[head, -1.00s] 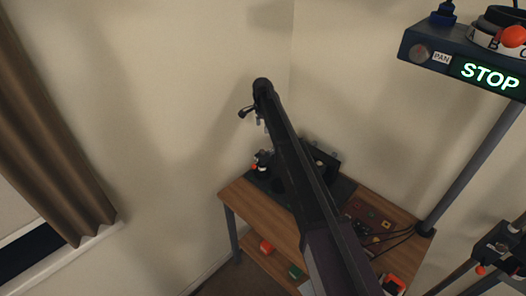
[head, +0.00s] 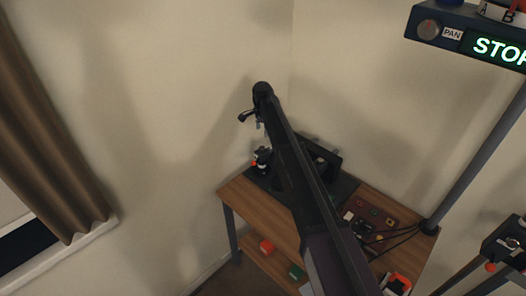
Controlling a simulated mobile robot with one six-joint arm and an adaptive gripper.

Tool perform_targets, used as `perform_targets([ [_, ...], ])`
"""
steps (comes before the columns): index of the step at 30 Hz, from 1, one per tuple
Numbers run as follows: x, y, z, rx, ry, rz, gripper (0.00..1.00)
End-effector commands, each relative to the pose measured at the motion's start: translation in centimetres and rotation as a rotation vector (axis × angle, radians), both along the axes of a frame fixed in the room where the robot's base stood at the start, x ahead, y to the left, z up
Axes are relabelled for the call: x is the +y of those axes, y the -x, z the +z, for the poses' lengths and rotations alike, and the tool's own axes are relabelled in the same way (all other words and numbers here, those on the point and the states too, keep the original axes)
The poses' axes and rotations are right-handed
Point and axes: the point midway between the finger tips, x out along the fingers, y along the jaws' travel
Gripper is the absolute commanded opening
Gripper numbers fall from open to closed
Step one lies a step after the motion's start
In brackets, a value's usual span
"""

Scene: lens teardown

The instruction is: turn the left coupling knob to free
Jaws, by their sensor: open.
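My arm runs up the middle of the head view, and my gripper (head: 259,122) hangs small and dark at its far end. It appears above a small dark device with an orange-red part (head: 255,162) on the wooden table (head: 236,193). It looks apart from that device and holds nothing that I can make out. I cannot pick out the left coupling knob for certain. An orange-red knob (head: 490,267) shows on a dark fixture (head: 508,244) at the right edge. My arm hides part of the tabletop.
A dark panel with small coloured buttons (head: 374,211) and cables lies on the table's right side. A lit STOP sign (head: 499,49) with a PAN knob (head: 428,30) stands on a grey pole (head: 483,160). Red (head: 266,246) and green (head: 297,272) items sit on the lower shelf.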

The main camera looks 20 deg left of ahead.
Motion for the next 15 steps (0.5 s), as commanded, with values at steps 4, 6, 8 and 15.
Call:
perform_targets([
  [4,0.0,0.0,-1.6,0.0,0.0,0.0,0.76],
  [6,0.0,0.0,-2.1,0.0,0.0,0.0,0.76],
  [8,0.0,0.0,-2.6,0.0,0.0,0.0,0.76],
  [15,0.0,0.0,-4.5,0.0,0.0,0.001,0.76],
])
